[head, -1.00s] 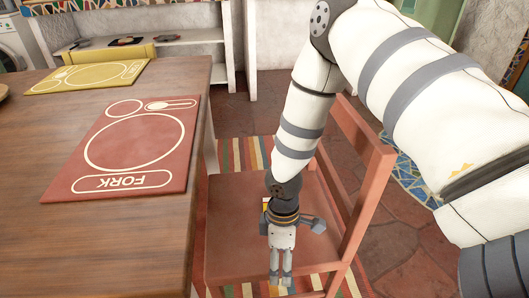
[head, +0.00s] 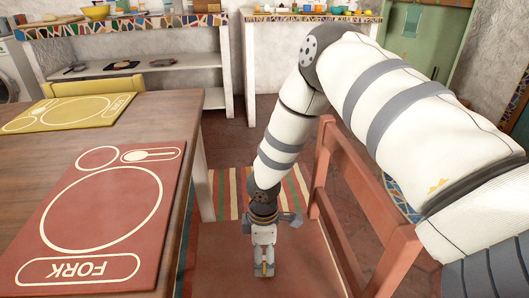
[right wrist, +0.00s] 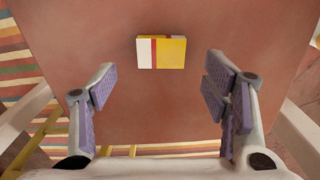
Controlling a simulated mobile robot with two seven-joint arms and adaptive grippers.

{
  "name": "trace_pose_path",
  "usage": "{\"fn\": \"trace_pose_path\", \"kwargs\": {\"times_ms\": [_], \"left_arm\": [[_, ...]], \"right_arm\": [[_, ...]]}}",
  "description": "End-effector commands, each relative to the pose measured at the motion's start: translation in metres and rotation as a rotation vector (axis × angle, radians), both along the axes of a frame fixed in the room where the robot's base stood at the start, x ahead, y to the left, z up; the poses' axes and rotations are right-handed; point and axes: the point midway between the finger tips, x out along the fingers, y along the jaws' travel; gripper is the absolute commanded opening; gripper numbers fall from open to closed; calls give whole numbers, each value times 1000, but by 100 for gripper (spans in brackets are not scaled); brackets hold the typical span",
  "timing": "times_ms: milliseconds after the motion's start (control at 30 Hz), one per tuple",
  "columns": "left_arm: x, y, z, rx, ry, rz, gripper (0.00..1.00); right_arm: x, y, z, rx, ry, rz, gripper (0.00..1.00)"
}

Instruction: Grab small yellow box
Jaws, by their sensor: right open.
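The small yellow box (right wrist: 171,53), with a white end and a thin dark red stripe, lies on the reddish chair seat (right wrist: 110,30) in the right wrist view. It lies ahead of my right gripper (right wrist: 162,84), roughly centred between the spread fingers and beyond their tips. The gripper is open and empty. In the head view my right gripper (head: 264,270) points down over the chair seat (head: 215,262); a trace of yellow shows at its fingers, too small to tell what it is. My left gripper is out of view.
A wooden table (head: 185,130) with a red placemat (head: 120,170) and a yellow placemat (head: 50,117) stands left of the chair. The chair's backrest (head: 345,160) rises right of my gripper. A striped rug (head: 228,185) lies below. Counters (head: 300,17) stand at the back.

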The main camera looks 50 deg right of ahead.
Motion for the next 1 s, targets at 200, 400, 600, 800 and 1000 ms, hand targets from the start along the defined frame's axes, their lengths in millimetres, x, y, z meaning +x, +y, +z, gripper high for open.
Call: {"fn": "trace_pose_path", "kwargs": {"times_ms": [200, 400, 600, 800, 1000], "left_arm": [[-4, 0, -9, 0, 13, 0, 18], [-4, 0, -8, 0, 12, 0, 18], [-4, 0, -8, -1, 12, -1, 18], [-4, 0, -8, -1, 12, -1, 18], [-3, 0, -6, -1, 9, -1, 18]], "right_arm": [[-2, 2, -40, 0, 3, 0, 69], [-1, 2, -41, 0, 0, -1, 69], [-1, 2, -41, 0, 0, -1, 33], [-1, 2, -41, 0, 0, -1, 31], [0, 2, -33, 0, -1, 0, 31]]}}
